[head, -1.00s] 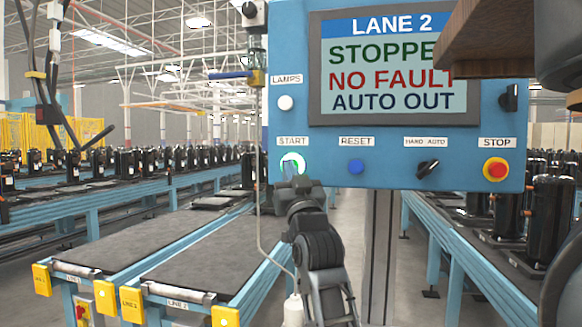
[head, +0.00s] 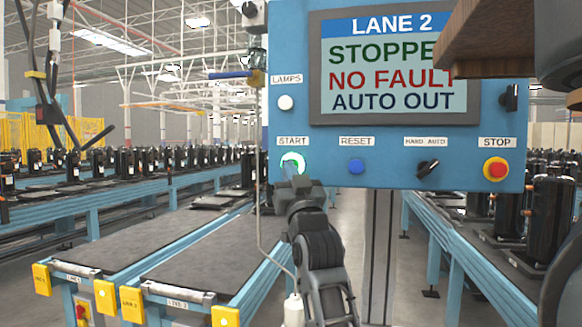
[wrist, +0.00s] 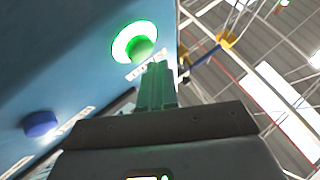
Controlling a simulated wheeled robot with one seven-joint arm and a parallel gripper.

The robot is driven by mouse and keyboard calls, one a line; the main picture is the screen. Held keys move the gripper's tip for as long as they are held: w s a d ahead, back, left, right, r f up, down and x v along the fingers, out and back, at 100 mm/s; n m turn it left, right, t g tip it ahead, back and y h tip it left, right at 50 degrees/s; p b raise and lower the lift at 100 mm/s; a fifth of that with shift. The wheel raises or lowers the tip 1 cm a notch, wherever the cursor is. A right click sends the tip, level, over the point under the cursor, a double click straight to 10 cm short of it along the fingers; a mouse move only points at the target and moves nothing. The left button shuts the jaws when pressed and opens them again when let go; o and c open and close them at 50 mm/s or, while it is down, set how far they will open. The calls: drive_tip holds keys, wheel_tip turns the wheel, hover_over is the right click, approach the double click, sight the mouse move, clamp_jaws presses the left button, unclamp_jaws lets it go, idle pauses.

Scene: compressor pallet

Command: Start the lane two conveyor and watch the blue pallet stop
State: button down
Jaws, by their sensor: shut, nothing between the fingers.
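The blue control panel (head: 400,165) carries a screen (head: 395,65) reading LANE 2, STOPPED, NO FAULT, AUTO OUT. The START button (head: 292,161) glows green around its rim at the panel's lower left. In the wrist view it shows as a lit green button (wrist: 141,47). My gripper (head: 290,176) is shut and empty, its tips just below the button. In the wrist view my gripper (wrist: 157,68) ends right by the button; I cannot tell whether they touch. The lane 2 conveyor (head: 205,258) has a bare near end. No blue pallet can be made out.
The panel also has a blue RESET button (head: 356,167), a HAND/AUTO knob (head: 428,169) and a red STOP button (head: 496,168). The lane 1 conveyor (head: 125,243) runs at left. Black compressors (head: 549,222) stand on the right line. A brown block (head: 485,40) covers part of the screen.

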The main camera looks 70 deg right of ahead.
drive_tip(key=shift+d, duration=0.1)
idle(0.5)
drive_tip(key=shift+d, duration=0.35)
drive_tip(key=shift+d, duration=0.5)
idle(0.7)
idle(0.4)
drive_tip(key=shift+a, duration=0.9)
drive_tip(key=shift+s+a+b, duration=0.15)
drive_tip(key=shift+a+b, duration=0.35)
drive_tip(key=shift+a, duration=0.75)
drive_tip(key=shift+s+a+b, duration=0.1)
drive_tip(key=shift+a+b, duration=0.35)
drive_tip(key=shift+a, duration=0.8)
